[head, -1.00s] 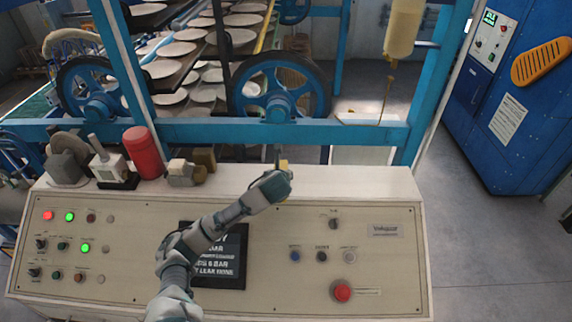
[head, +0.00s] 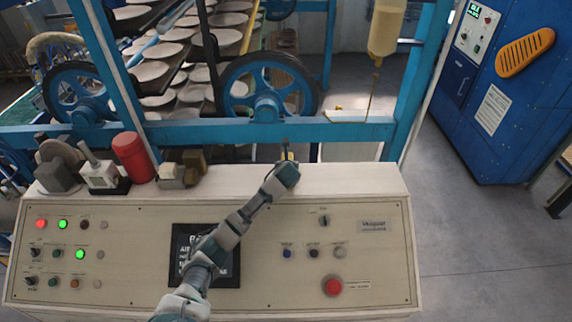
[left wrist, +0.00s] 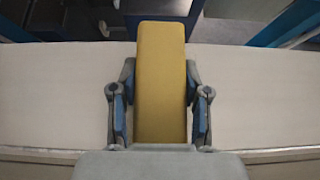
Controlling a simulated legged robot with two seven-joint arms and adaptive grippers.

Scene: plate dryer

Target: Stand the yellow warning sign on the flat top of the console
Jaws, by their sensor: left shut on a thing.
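The yellow warning sign (left wrist: 161,80) shows in the left wrist view as a plain yellow slab between the two fingers of my left gripper (left wrist: 160,115). The fingers are shut on its sides, and it reaches forward past them. In the head view my left gripper (head: 286,160) is over the back part of the console's flat top (head: 350,180), right of the middle. Only a sliver of yellow shows there; the hand hides most of the sign. I cannot tell whether the sign touches the top. My right gripper is not in view.
A red cylinder (head: 133,158), a white-and-black device (head: 101,173) and a small beige-brown block (head: 180,170) stand on the left of the top. The top is clear to the right. A blue frame bar (head: 230,131) runs behind. The sloped panel (head: 130,250) carries knobs and buttons.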

